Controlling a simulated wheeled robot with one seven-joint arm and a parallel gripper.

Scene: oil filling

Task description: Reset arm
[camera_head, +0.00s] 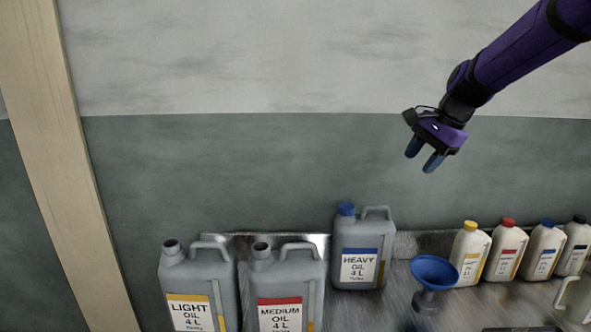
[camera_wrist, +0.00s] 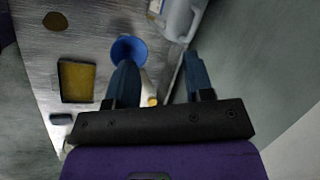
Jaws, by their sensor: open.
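My gripper (camera_head: 424,160) is open and empty. In the head view it hangs in the air in front of the wall, above the bench, with its two blue fingers pointing down. In the wrist view the two fingers of my gripper (camera_wrist: 158,80) stand apart with nothing between them touching. A blue funnel (camera_head: 434,272) stands on the bench below it, and it also shows in the wrist view (camera_wrist: 129,47), partly behind the left finger.
Grey canisters of light oil (camera_head: 196,290), medium oil (camera_head: 282,292) and heavy oil (camera_head: 359,250) stand on the metal bench (camera_head: 397,300); the first two show no caps. Several small white bottles (camera_head: 506,250) line the right. A yellow-floored tray (camera_wrist: 60,80) lies on the bench.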

